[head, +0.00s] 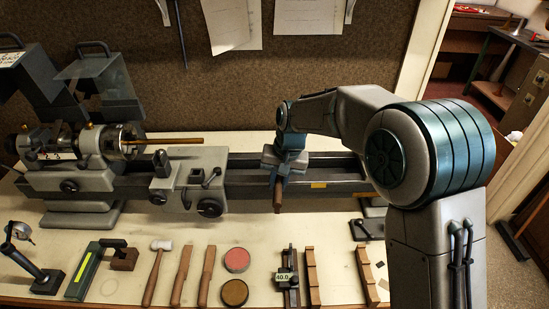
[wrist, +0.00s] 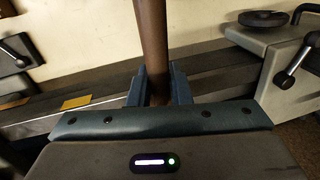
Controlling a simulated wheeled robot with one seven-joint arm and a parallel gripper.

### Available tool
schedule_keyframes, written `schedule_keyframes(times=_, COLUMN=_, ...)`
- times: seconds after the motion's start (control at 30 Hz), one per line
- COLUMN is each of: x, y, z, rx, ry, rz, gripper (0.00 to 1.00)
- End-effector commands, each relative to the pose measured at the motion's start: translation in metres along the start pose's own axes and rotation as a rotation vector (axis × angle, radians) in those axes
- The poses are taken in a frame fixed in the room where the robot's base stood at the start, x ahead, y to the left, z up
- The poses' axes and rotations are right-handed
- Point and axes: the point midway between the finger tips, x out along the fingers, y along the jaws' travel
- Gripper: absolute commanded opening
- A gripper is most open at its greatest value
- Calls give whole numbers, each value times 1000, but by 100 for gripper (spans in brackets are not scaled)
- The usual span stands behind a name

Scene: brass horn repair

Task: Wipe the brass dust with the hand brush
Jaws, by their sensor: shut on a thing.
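My gripper (head: 281,172) is over the lathe bed, right of the carriage. It is shut on a brown rod-like handle, which I take for the hand brush (head: 278,196). In the wrist view the handle (wrist: 151,45) runs from the top edge down between the two blue fingers (wrist: 158,88). I see no bristles in either view. A flat yellow patch (head: 318,185) lies on the bed just right of my gripper and also shows in the wrist view (wrist: 76,102). I cannot tell whether it is brass dust or a marking.
The grey lathe carriage (head: 190,178) with its handles stands left of my gripper. A mallet (head: 155,270), wooden strips, round tins (head: 236,260), a caliper-like tool (head: 288,275) and a dial stand (head: 30,260) line the bench front. Bare bench lies between them and the lathe.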

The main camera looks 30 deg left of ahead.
Motion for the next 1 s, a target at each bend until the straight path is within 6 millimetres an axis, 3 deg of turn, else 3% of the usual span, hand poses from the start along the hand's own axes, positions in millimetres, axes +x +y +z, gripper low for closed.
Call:
schedule_keyframes(times=0.1, x=-27, y=-3, z=-1, rx=2, ry=6, rz=-1, gripper=0)
schedule_keyframes(times=0.6, x=-71, y=-4, z=-2, rx=12, ry=3, rz=0, gripper=0)
schedule_keyframes(times=0.8, x=-83, y=-5, z=-2, rx=15, ry=4, rz=0, gripper=0)
schedule_keyframes(times=1.0, x=-83, y=-5, z=-3, rx=15, ry=4, rz=0, gripper=0)
